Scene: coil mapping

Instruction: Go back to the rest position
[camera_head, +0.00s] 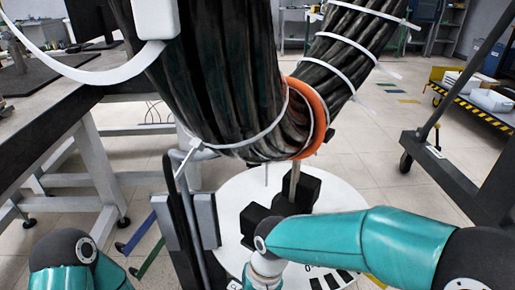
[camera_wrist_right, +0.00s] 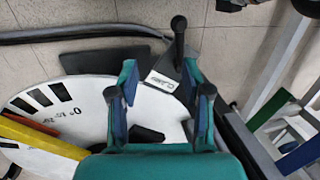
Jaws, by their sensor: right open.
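A thick bundle of black cables (camera_head: 225,75) hangs in a U shape across the top of the head view. White ties bind it, and an orange ring (camera_head: 318,112) circles its right side. My right arm reaches in from the lower right, below the bundle. In the right wrist view my right gripper (camera_wrist_right: 162,88) is open, with nothing held between its fingers. A white label and part of a white disc show beyond the fingers. My left arm shows only its teal and black links at the lower left; its gripper is out of view.
The white round disc (camera_head: 345,196) with black marks lies under the bundle; it also shows in the wrist view (camera_wrist_right: 25,80). A dark table (camera_head: 45,125) stands left. A dark wheeled frame (camera_head: 455,178) and yellow-black cart (camera_head: 470,95) stand right. Open floor shows between.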

